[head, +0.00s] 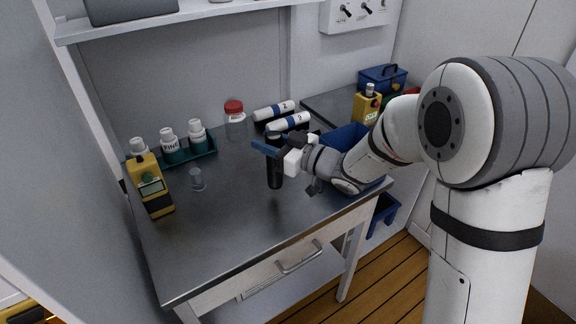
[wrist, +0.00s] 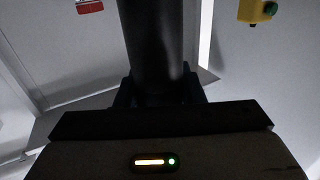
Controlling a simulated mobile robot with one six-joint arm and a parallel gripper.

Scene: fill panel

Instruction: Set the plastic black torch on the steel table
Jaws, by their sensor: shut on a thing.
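The black torch (head: 274,170) is upright in my gripper (head: 272,148), over the right part of the steel table (head: 225,225) in the head view. My gripper is shut around it. In the wrist view the dark body of the torch (wrist: 153,45) rises between the fingers. The lower end of the torch is close to the tabletop; I cannot tell whether it touches. The table has a grey metal top and a drawer at the front.
A yellow meter (head: 151,187) and a small clear vial (head: 197,180) stand at the left. A green tray (head: 180,160) holds several white-capped bottles. A red-lidded jar (head: 235,121) and two white cylinders (head: 288,122) are at the back. A blue bin (head: 346,138) is at the right. The front tabletop is clear.

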